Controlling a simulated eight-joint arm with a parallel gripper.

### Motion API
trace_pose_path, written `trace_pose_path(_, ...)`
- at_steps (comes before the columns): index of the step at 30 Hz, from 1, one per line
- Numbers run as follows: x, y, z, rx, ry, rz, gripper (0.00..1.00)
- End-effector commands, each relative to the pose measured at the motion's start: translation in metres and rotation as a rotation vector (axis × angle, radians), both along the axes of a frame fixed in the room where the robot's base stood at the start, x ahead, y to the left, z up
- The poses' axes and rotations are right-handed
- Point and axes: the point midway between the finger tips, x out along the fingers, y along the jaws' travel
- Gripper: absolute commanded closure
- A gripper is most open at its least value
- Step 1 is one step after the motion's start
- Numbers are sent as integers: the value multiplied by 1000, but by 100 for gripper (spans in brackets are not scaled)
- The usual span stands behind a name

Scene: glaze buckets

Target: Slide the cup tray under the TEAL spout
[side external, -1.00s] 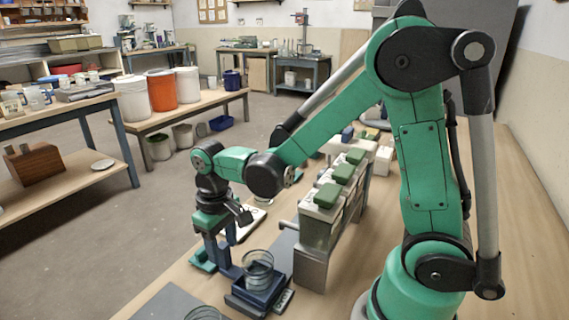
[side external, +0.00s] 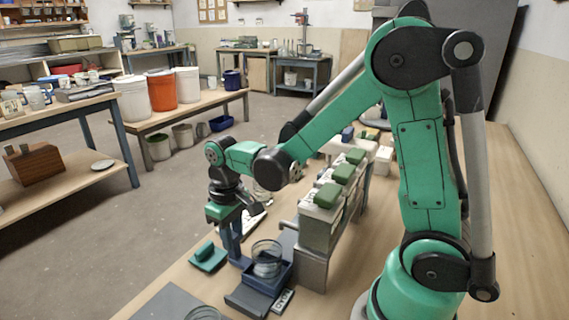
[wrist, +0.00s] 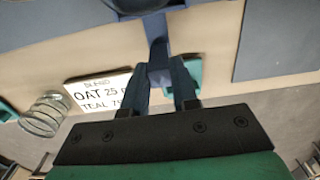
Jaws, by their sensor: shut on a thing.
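The blue cup tray (side external: 284,275) holds a clear glass cup (side external: 267,258) and sits on a dark grey track in front of the dispenser row. My gripper (side external: 232,228) points down and is shut on the tray's upright blue handle (side external: 234,247). In the wrist view the two blue fingers of my gripper (wrist: 166,88) close around the handle (wrist: 157,45). The dispensers (side external: 318,232) are pale tanks with green lids; I cannot make out the teal spout.
A small label (side external: 283,301) lies at the track's near side. Another glass (side external: 204,314) is at the bottom edge.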

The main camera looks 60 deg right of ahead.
Motion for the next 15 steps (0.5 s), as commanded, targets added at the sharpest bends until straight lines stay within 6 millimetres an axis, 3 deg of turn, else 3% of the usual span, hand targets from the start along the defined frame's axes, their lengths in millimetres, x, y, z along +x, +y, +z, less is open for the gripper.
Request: trace_pose_path(15, 1, -41, 0, -1, -1, -3, 100)
